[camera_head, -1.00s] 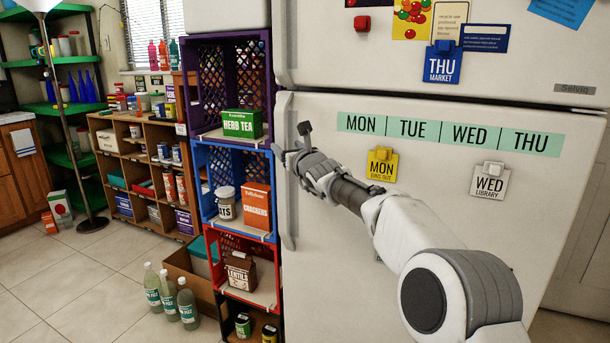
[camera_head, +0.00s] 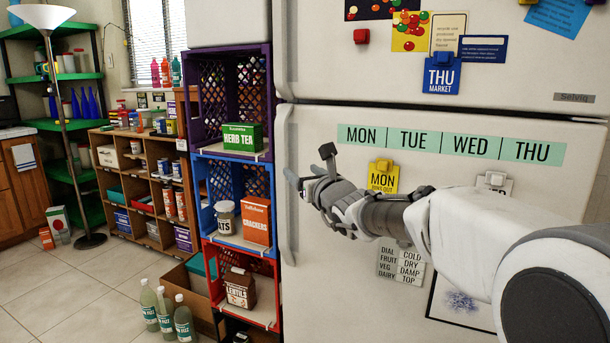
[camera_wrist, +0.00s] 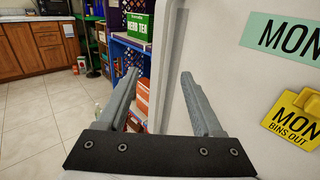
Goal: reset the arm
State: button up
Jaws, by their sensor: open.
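My gripper (camera_head: 312,173) is in front of the white fridge door (camera_head: 345,285), near its left edge and handle. In the wrist view my gripper (camera_wrist: 158,88) shows two grey fingers spread apart with nothing between them. Beyond the fingers are the crates and the fridge's edge. My arm reaches in from the right side of the head view and covers part of the fridge door.
Left of the fridge stand stacked crates: a purple crate (camera_head: 197,100) with a herb tea box (camera_head: 241,137), a blue crate (camera_head: 199,185) with crackers (camera_head: 256,221), and a red crate (camera_head: 276,290) with lentils (camera_head: 239,288). Bottles (camera_head: 166,315) stand on the floor. Open floor lies left.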

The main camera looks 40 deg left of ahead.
jog(key=shift+s+d, duration=0.25)
jog(key=shift+d, duration=0.15)
dwell(0.3)
